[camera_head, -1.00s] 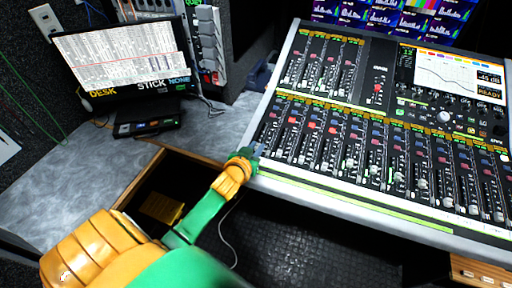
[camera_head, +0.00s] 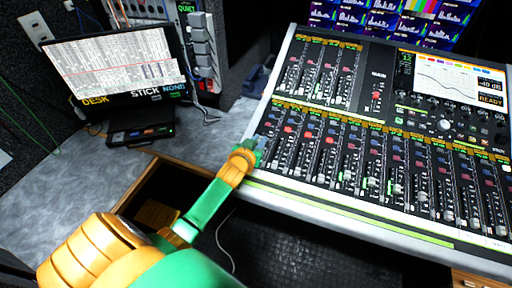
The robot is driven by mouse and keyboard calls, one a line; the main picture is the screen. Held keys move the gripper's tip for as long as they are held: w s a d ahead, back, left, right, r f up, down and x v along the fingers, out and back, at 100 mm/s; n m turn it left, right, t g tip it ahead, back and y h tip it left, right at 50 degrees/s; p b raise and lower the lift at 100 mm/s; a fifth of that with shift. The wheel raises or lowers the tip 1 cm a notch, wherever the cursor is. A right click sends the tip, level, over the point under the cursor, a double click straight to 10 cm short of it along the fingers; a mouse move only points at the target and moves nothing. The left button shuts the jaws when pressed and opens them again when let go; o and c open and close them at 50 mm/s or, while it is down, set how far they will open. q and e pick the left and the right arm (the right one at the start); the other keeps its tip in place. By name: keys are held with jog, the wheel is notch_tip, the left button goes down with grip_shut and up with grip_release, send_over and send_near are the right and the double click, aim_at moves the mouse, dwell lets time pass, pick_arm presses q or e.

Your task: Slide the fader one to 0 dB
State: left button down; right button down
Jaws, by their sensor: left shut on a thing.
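The mixing console (camera_head: 330,205) fills the right half of the head view, with a long row of faders along its lower part. My left gripper (camera_head: 260,141) is at the leftmost fader strip of that row, at the console's left edge. It is shut on the cap of fader one, which is mostly hidden behind the gripper. The scale marks beside that fader are too small to read. The console's small screen (camera_head: 447,78) shows "-40 dB" and "READY". My right gripper is not in view.
A monitor (camera_head: 115,62) reading "DESK STICK NONE" stands at the back left above a dark box (camera_head: 140,134). An open wooden drawer (camera_head: 140,185) lies below my left arm. Neighbouring faders (camera_head: 288,150) stand close to the right of the gripper.

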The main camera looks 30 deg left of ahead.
pick_arm(q)
jog(key=shift+w+f, duration=0.1)
jog(key=shift+w, duration=0.05)
jog(key=c, duration=1.1)
grip_release()
jog(key=p+v, duration=0.1)
jog(key=v, duration=0.6)
jog(key=shift+d, duration=0.1)
